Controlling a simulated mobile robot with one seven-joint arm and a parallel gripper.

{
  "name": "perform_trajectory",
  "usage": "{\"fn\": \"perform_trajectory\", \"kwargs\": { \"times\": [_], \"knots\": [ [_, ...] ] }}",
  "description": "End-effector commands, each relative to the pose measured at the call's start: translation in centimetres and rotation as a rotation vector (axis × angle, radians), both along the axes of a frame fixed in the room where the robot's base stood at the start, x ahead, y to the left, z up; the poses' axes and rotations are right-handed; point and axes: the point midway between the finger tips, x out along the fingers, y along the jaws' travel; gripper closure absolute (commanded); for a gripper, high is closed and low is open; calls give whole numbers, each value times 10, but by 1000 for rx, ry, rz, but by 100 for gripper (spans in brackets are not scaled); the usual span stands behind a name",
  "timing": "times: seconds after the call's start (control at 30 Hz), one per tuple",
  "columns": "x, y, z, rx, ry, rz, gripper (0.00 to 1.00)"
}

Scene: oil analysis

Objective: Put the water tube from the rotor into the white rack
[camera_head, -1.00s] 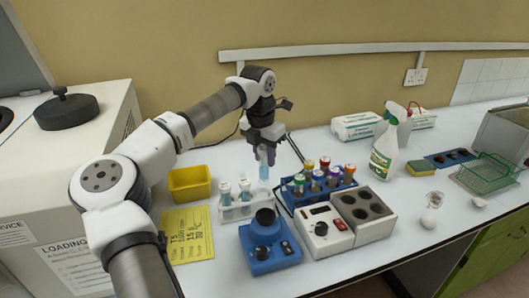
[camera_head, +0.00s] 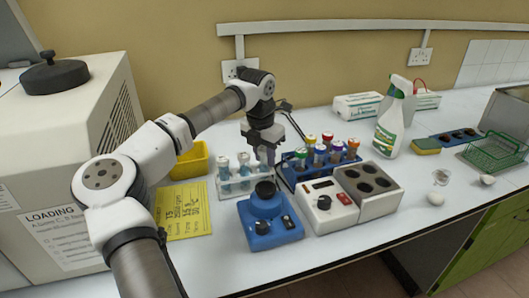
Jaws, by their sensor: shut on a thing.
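The white rack (camera_head: 236,188) stands behind and to the left of the blue mixer, with two blue-filled tubes (camera_head: 224,168) in its left and middle places. My gripper (camera_head: 267,157) is over the right end of the rack, pointing down and shut on the water tube (camera_head: 263,173). The held tube is upright, and its lower part is at the level of the rack's right end. I cannot tell whether its bottom is seated. The mixer's black top partly hides this spot. The rotor is not in view.
A blue rack (camera_head: 319,171) of colour-capped tubes stands close to the right of my gripper. The blue mixer (camera_head: 270,222) and a heating block (camera_head: 368,190) stand in front. A yellow tub (camera_head: 190,163) is behind left. The yellow card (camera_head: 184,209) lies left.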

Motion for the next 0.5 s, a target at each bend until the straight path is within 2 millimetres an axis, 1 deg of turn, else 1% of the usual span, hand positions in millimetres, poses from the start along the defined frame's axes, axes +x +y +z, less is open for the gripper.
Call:
{"fn": "perform_trajectory", "kwargs": {
  "times": [0.27,0.3,0.43,0.47,0.5],
  "knots": [
    [0,0,-1,0,0,0,92],
    [0,0,-1,0,0,0,65],
    [0,0,-1,0,0,0,48],
    [0,0,-1,0,0,0,45],
    [0,0,-1,0,0,0,45]
  ]
}}
